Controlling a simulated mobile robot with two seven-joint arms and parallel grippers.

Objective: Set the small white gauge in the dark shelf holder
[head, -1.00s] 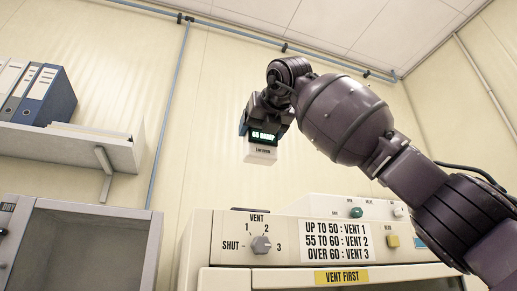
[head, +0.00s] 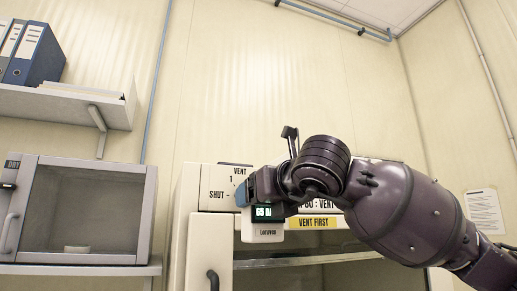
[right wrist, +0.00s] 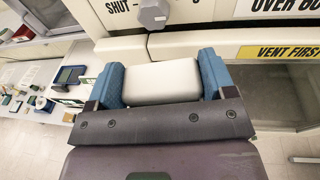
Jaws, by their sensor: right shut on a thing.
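The small white gauge (head: 267,236) has a green-lit dark display; its pale body also shows in the right wrist view (right wrist: 162,82). My right gripper (head: 262,192) is shut on it, with a blue finger pad on each side in the right wrist view (right wrist: 161,76). The gauge is held in the air in front of the vent cabinet's front panel. I cannot make out the dark shelf holder for certain in either view. My left gripper is not in view.
The cream vent cabinet (head: 190,225) with its knob (right wrist: 153,14) and yellow label (head: 310,223) stands behind the gripper. A grey cabinet (head: 148,215) with a window is at left. A wall shelf (head: 60,103) holds binders. A white table (right wrist: 45,100) carries several small items.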

